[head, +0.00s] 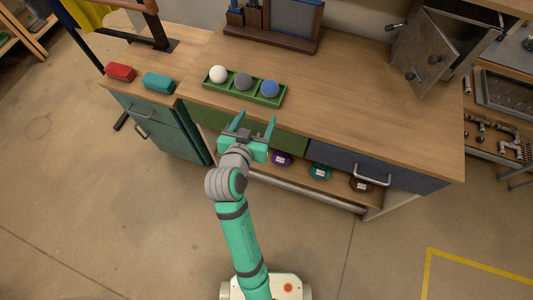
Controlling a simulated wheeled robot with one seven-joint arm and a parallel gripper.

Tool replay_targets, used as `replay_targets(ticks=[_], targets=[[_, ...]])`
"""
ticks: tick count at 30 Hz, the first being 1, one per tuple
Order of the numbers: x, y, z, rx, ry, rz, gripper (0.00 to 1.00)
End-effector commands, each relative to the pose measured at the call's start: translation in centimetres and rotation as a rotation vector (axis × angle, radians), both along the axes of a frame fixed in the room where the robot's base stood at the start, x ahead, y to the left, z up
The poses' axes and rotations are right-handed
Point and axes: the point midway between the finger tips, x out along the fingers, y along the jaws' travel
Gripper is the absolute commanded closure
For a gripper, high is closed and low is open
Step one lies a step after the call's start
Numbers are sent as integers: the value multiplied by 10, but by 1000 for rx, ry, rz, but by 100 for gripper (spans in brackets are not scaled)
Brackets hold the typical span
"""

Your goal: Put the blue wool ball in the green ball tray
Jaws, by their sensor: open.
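The green ball tray (235,94) lies on the wooden counter near its front edge, left of centre. It holds a white ball (218,74) on the left, a grey ball (243,81) in the middle and the blue wool ball (270,88) in the right compartment. My gripper (256,122) is open and empty in front of the tray, at the counter's front edge in the picture. Its fingers point toward the tray, below the grey and blue balls, and do not visibly touch them.
A red block (121,72) and a teal block (159,82) lie on the lower left surface. A dark wooden organiser (275,36) stands at the back. A metal cabinet (428,52) has its door open at the right. The counter's right half is clear. Several coloured items sit on the shelf below.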

Motion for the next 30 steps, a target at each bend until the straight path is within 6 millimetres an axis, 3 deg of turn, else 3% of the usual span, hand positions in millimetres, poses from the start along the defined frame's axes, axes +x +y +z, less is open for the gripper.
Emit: replay_targets(ticks=[1, 6, 15, 23, 30], targets=[[-13, -3, -17, -11, 13, 26, 35], [-51, -4, -54, -30, 12, 120, 35], [-135, -9, -91, -21, -14, 236, 35], [-215, -17, -94, 2, -60, 274, 35], [-284, -30, -75, 17, -115, 257, 35]])
